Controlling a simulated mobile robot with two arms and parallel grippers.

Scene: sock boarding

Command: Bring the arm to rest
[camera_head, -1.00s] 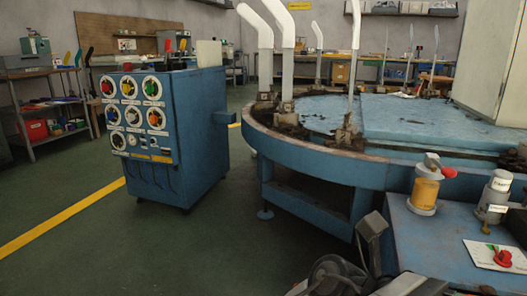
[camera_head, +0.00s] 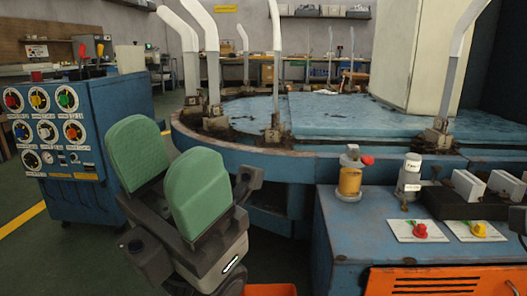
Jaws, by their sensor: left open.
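My left gripper (camera_head: 168,160) is in the lower left middle of the head view, raised in front of the blue control cabinet and the round blue table. Its two green-padded fingers point upward and stand apart, with nothing between them. The grey gripper body shows below the pads, and the forearm runs out of the bottom of the picture. My right gripper is not in view.
A blue cabinet with dials (camera_head: 60,205) stands at the left. A round blue table (camera_head: 350,115) carries several white sock forms (camera_head: 208,40). At the right, a blue bench (camera_head: 350,235) holds a yellow-bodied valve (camera_head: 350,183) and red (camera_head: 420,231) and yellow (camera_head: 479,230) buttons.

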